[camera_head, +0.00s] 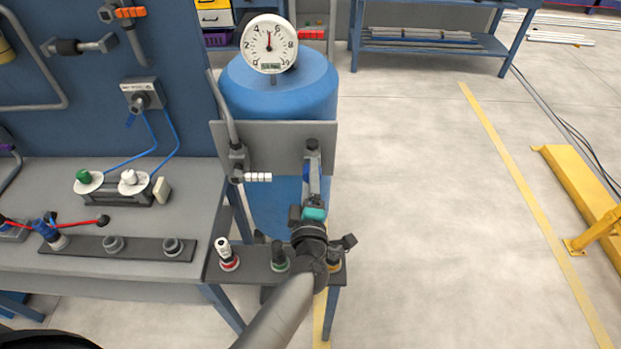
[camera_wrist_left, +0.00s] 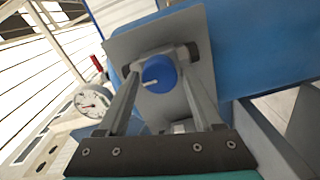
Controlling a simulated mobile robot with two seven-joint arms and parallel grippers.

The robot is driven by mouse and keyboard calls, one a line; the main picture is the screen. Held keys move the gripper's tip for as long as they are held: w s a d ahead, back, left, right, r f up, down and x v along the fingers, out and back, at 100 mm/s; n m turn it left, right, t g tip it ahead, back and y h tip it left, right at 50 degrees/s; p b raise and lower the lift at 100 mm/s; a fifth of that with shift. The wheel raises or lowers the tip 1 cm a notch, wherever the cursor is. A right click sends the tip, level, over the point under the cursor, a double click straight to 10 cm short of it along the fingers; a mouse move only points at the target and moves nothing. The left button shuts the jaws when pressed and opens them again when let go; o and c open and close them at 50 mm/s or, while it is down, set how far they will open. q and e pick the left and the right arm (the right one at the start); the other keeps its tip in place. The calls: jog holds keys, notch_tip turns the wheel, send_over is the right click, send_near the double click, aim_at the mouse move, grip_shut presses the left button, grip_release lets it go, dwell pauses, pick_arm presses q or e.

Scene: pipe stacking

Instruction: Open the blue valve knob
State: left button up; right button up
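The blue valve knob (camera_wrist_left: 159,74) is round with a pale mark and sits on a grey fitting on a grey plate (camera_wrist_left: 118,46). In the left wrist view it lies between the fingers of my left gripper (camera_wrist_left: 160,82), one finger on each side. The fingers are apart; I cannot tell whether they touch the knob. In the head view, my left gripper (camera_head: 312,180) is up against the right part of the grey plate (camera_head: 270,140) in front of the blue tank, and it hides the knob. My right gripper is not in view.
The blue tank (camera_head: 255,88) carries a round pressure gauge (camera_head: 269,44). A valve with a white handle (camera_head: 258,177) is on the plate's left part. A small stand with several coloured fittings (camera_head: 229,258) is below my arm.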

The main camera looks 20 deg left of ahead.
pick_arm(q)
jog(key=shift+o, duration=0.8)
jog(key=p+v, duration=0.2)
jog(key=v, duration=1)
jog(key=shift+r, duration=0.1)
